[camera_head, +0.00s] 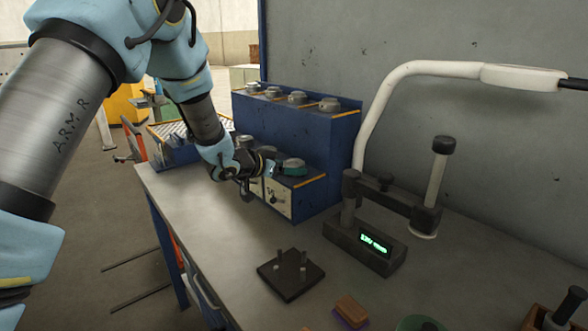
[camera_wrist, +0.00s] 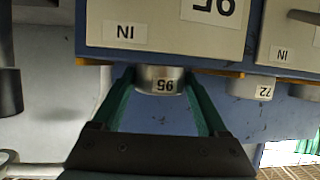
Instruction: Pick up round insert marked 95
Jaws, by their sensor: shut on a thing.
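The round insert marked 95 (camera_wrist: 160,80) is a short metal cylinder with a dark number on a pale label. In the wrist view, which is upside down, it sits between the two green fingers of my gripper (camera_wrist: 160,92), and they are shut on it. In the head view my gripper (camera_head: 291,166) is at the right end of the lower step of the blue rack (camera_head: 316,199), with the grey top of the insert (camera_head: 293,161) showing. I cannot tell whether the insert still touches the step.
An insert marked 72 (camera_wrist: 264,88) stands beside it in the wrist view. Several inserts stand on the rack's upper step (camera_head: 297,97). A dark plate with pegs (camera_head: 291,273), a device with a green display (camera_head: 365,245) and a white lamp (camera_head: 385,100) are on the bench (camera_head: 230,240).

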